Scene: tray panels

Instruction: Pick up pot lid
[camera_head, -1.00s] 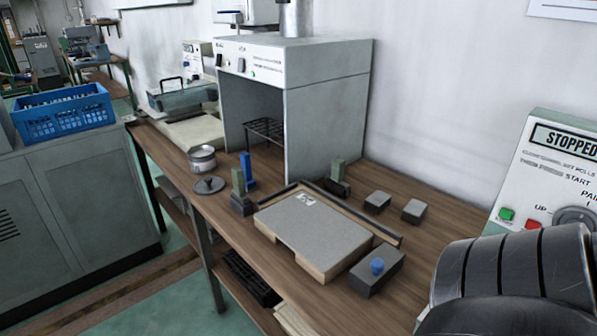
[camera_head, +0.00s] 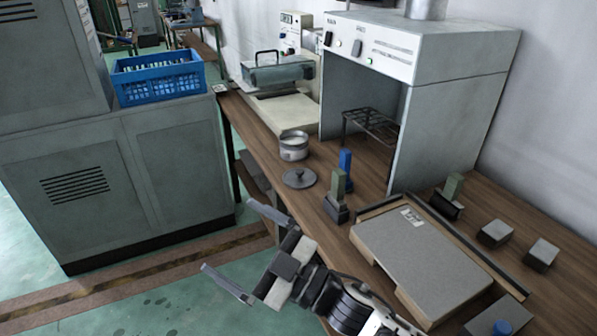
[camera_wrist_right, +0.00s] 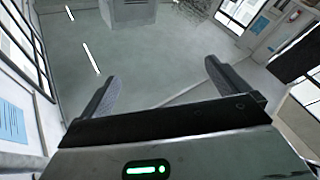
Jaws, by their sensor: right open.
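The pot lid (camera_head: 299,178) is a dark grey disc with a small knob. It lies flat on the wooden bench near the front edge. The metal pot (camera_head: 293,146) stands just behind it. My right gripper (camera_head: 241,246) is in front of the bench, below and to the left of the lid and apart from it. Its two fingers are spread with nothing between them. In the right wrist view my right gripper (camera_wrist_right: 157,85) is also open and empty, and neither lid nor pot shows there. My left gripper is not in view.
Green and blue blocks (camera_head: 345,170) stand upright right of the lid. A grey-topped board (camera_head: 425,262) lies farther right. A grey hooded box (camera_head: 440,120) stands at the back. A blue crate (camera_head: 158,78) sits on the grey cabinet at left.

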